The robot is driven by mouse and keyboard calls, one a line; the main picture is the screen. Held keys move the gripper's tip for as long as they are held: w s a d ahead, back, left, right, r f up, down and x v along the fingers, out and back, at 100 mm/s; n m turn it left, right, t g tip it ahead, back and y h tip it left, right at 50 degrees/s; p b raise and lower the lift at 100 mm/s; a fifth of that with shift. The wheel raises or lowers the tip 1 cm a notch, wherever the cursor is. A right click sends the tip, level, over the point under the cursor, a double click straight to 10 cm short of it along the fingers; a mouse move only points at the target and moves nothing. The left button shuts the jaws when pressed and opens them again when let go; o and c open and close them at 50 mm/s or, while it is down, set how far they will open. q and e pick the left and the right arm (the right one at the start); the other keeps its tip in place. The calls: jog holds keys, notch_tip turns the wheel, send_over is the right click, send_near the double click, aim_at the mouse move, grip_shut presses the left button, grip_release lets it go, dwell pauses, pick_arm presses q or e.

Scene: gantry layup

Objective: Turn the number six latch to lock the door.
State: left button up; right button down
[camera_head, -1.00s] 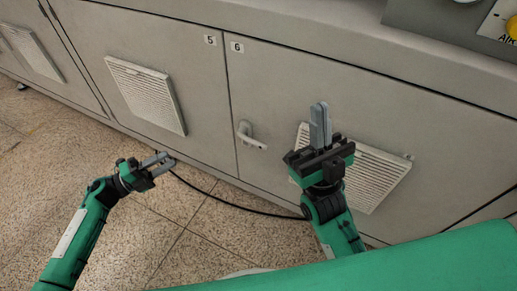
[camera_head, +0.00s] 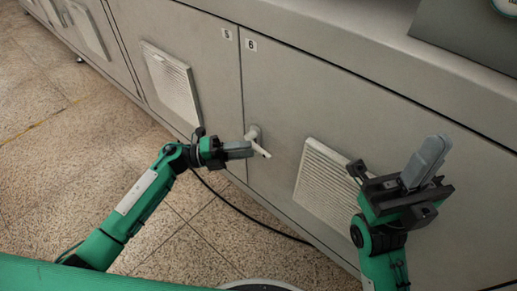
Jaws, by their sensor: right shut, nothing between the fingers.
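The number six latch (camera_head: 255,133) is a light grey handle at the left edge of the door marked 6 (camera_head: 250,44). Its lever points down and to the right. My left gripper (camera_head: 248,149) is beside the latch, its fingertips at or very near the lever's left side. I cannot tell whether they touch. Its fingers overlap from this angle, so the gap between them is hidden. My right gripper (camera_head: 431,158) is shut and empty, in front of the door to the right, with its fingers pointing up.
The door marked 5 (camera_head: 226,34) is to the left. Vent grilles sit on both doors, one right of the latch (camera_head: 322,185) and one on door 5 (camera_head: 172,85). A black cable (camera_head: 235,208) lies on the speckled floor (camera_head: 60,170). The floor at left is clear.

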aim_at(258, 146)
pick_arm(q)
jog(key=shift+w+d+r, duration=0.15)
jog(key=shift+w+d, duration=0.05)
jog(key=shift+d, duration=0.85)
jog(key=shift+w+d+r, duration=0.1)
jog(key=shift+w+d, duration=0.05)
jog(key=shift+d, duration=0.9)
jog(key=shift+c, duration=0.5)
grip_shut()
